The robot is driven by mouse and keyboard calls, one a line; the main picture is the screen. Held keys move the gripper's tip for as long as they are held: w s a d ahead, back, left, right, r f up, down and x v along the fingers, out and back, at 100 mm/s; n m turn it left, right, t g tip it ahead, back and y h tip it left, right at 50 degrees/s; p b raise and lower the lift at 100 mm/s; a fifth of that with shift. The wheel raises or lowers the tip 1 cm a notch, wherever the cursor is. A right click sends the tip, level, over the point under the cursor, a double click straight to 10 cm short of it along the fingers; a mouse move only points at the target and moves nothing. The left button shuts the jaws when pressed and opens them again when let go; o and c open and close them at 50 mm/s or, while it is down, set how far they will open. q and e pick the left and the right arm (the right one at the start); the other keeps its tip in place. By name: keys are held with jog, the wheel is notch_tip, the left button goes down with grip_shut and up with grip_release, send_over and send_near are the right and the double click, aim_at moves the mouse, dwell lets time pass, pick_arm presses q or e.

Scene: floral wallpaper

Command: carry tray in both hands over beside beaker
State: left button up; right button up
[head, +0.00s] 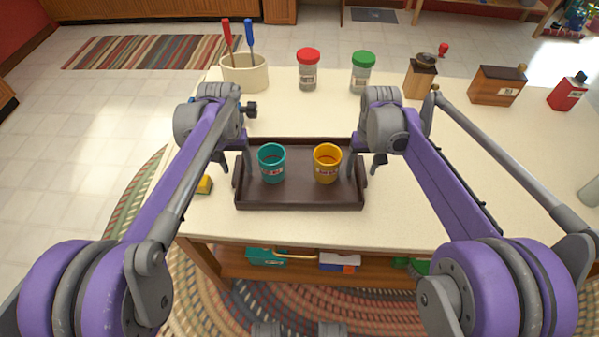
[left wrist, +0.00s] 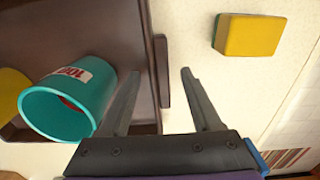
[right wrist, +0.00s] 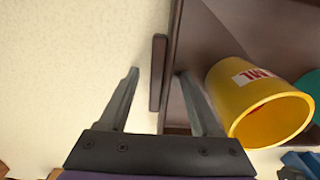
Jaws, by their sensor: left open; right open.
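The dark brown tray (head: 300,199) lies on the pale tabletop, carrying a teal cup (head: 271,165) at left and a yellow cup (head: 326,165) at right. My left gripper (head: 243,160) is open at the tray's left end. In the left wrist view its fingers (left wrist: 161,72) stand either side of the handle and wall (left wrist: 162,72), one inside the tray beside the teal cup. My right gripper (head: 365,168) is open at the right end. In the right wrist view its fingers (right wrist: 158,73) straddle the handle (right wrist: 158,72). I cannot clearly identify the beaker; a greyish object (head: 591,192) is cut off at the right edge.
A yellow-green sponge (head: 204,185) lies left of the tray. The tabletop right of my right arm is mostly clear.

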pick_arm(q)
grip_shut()
pick_arm(e)
grip_shut()
dwell(1.2)
